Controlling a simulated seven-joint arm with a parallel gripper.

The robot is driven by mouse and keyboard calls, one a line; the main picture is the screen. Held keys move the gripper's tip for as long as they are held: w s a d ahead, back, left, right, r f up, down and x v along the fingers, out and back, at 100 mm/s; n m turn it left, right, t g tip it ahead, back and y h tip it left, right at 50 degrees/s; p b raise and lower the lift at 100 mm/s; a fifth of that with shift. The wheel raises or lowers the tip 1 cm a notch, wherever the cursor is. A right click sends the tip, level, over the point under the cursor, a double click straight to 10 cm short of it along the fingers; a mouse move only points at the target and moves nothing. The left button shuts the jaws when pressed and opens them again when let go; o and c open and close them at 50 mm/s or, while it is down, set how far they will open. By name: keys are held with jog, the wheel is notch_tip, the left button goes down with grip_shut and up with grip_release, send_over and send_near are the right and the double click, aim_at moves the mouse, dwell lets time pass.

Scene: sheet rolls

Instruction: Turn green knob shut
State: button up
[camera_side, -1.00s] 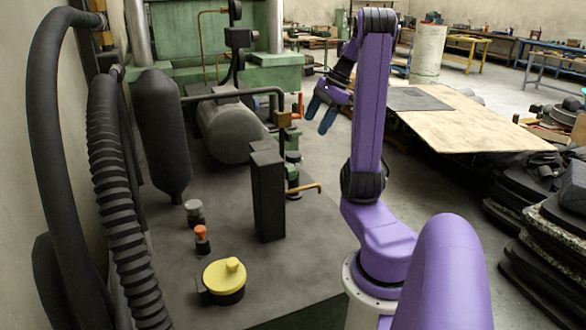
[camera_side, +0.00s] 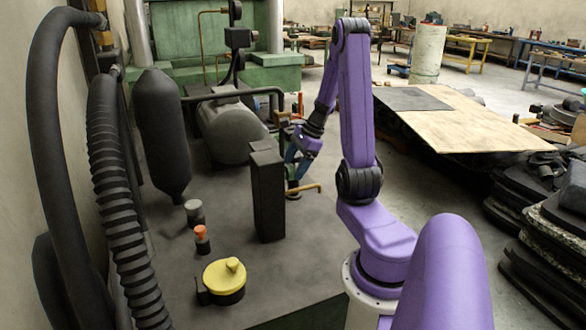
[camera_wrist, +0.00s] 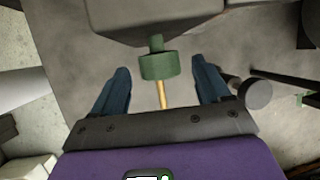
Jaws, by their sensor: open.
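The green knob (camera_wrist: 159,66) is a short cylinder in the upper middle of the wrist view, with a narrower green stem above it and a brass pipe below it. My gripper (camera_wrist: 161,72) is open, with one blue finger on each side of the knob and visible gaps on both sides. I cannot tell whether the fingers are level with the knob in depth. In the side view my gripper (camera_side: 298,166) is at the green valve behind the black upright box, and it hides most of the valve.
The black upright box (camera_side: 267,195) stands just left of my gripper. A brass spout (camera_side: 307,188) sticks out to the right, low down. A grey cylinder tank (camera_side: 227,132) lies behind.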

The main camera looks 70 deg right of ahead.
aim_at(291, 167)
jog(key=shift+x, duration=0.85)
jog(key=c, duration=1)
jog(key=shift+c, duration=0.2)
jog(key=shift+d, duration=0.1)
jog(key=g+y, duration=0.2)
jog(key=m+g+y, duration=0.1)
jog(key=y, duration=0.1)
jog(key=shift+w+d+g, duration=0.3)
jog(key=shift+d+g, duration=0.05)
jog(key=shift+g, duration=0.05)
jog(key=g+y, duration=0.2)
jog(key=m+y, duration=0.1)
jog(key=shift+w+d+f+g, duration=0.15)
jog(key=shift+d+f+g, duration=0.1)
jog(key=shift+g, duration=0.15)
jog(key=shift+w+f+m+g+y, duration=0.1)
jog(key=shift+m+g+y, duration=0.4)
jog(key=shift+g+y, duration=0.7)
jog(key=shift+y, duration=0.4)
